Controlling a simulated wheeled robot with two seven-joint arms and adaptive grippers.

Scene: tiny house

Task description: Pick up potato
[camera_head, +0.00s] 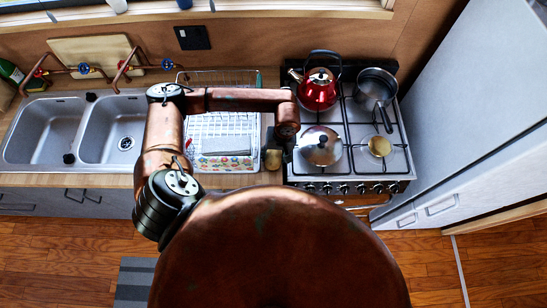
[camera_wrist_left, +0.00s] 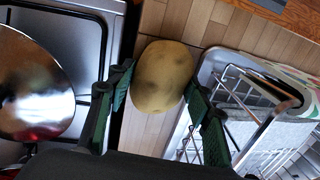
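A yellow-brown potato (camera_wrist_left: 162,77) with dark patches lies on the wooden counter between the stove and the dish rack. In the head view the potato (camera_head: 272,159) shows small and partly beside my gripper. My left gripper (camera_head: 283,150) points down over this strip of counter. In the left wrist view its green-padded fingers (camera_wrist_left: 158,88) are spread, one on each side of the potato's near end. The right finger looks very close to the potato; I cannot tell whether it touches. My right gripper is not in view.
The stove (camera_head: 350,160) is close on the right, with a silver lidded pot (camera_head: 320,147), a red kettle (camera_head: 318,91) and pans. The wire dish rack (camera_head: 222,125) is close on the left. A double sink (camera_head: 75,130) is farther left.

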